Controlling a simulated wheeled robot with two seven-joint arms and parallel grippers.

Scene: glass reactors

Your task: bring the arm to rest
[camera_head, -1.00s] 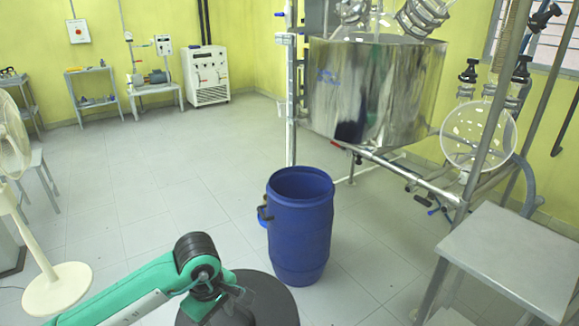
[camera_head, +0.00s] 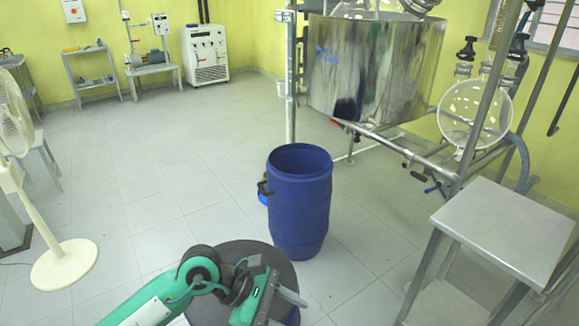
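My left arm (camera_head: 150,304) comes in from the bottom left, green with dark joints. The fingers are too small and turned to tell open from shut, and I see nothing held there. My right arm and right gripper are not in view.
A blue open-topped drum (camera_head: 298,203) stands on the floor just beyond the arm's end. A white fan (camera_head: 62,262) stands at left. Floor beyond is clear.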

